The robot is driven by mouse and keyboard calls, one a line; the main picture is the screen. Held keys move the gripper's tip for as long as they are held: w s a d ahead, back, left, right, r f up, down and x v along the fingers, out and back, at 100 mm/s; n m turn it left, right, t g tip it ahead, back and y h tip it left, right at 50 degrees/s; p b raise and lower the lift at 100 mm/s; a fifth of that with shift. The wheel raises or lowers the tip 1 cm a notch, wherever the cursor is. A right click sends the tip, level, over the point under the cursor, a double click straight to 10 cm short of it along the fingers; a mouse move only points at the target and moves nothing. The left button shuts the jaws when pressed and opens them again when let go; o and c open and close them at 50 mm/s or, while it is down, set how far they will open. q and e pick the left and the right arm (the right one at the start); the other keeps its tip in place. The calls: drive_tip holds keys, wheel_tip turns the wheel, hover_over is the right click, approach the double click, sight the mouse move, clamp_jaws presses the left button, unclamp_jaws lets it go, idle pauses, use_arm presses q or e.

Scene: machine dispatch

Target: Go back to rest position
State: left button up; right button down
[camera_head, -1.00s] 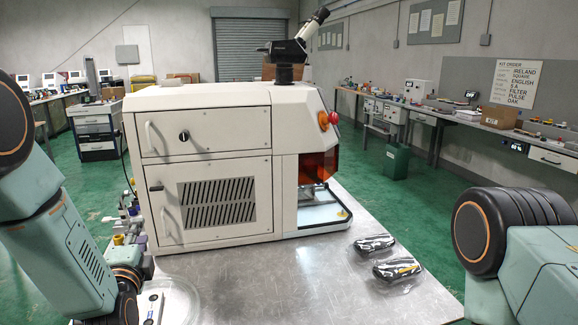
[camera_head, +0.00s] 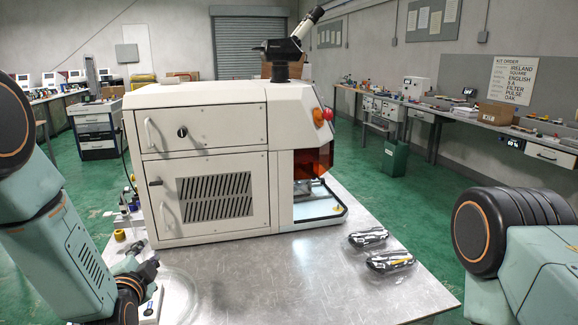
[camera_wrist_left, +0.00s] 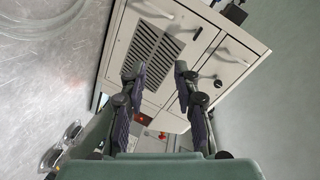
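My left gripper (camera_head: 138,274) is low at the left of the head view, in front of the white machine's (camera_head: 208,152) lower left side. In the left wrist view its two dark fingers (camera_wrist_left: 158,71) stand apart with nothing between them. The machine's vented door and handles show beyond the fingertips; whether they touch cannot be told. My right arm (camera_head: 482,232) is folded at the right edge of the head view, and its gripper is out of sight.
The machine stands on a grey metal table (camera_head: 300,280). Two clear-wrapped packs (camera_head: 388,261) lie on its right part. The front middle of the table is bare. A workbench (camera_head: 430,115) lines the right wall.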

use_arm(q)
drive_tip(key=s+d+f+n+g+h+b, duration=0.1)
drive_tip(key=s+d+f+n+g+b, duration=0.2)
drive_tip(key=s+f, duration=0.75)
drive_tip(key=s+d+f+n+g+h+b, duration=0.1)
drive_tip(key=s+d+f+n+g+h, duration=0.15)
drive_tip(key=s+f+n+g, duration=0.6)
drive_tip(key=s+d+f+g+b, duration=0.1)
drive_tip(key=s+f+g+b, duration=0.1)
drive_tip(key=s+f, duration=0.5)
drive_tip(key=s+d+f+m+g+b, duration=0.1)
drive_tip(key=s+f, duration=0.6)
drive_tip(key=s, duration=0.9)
drive_tip(key=shift+d+f+g+b, duration=0.15)
drive_tip(key=shift+f+g+b, duration=0.25)
drive_tip(key=shift+b, duration=0.35)
drive_tip(key=shift+s, duration=0.15)
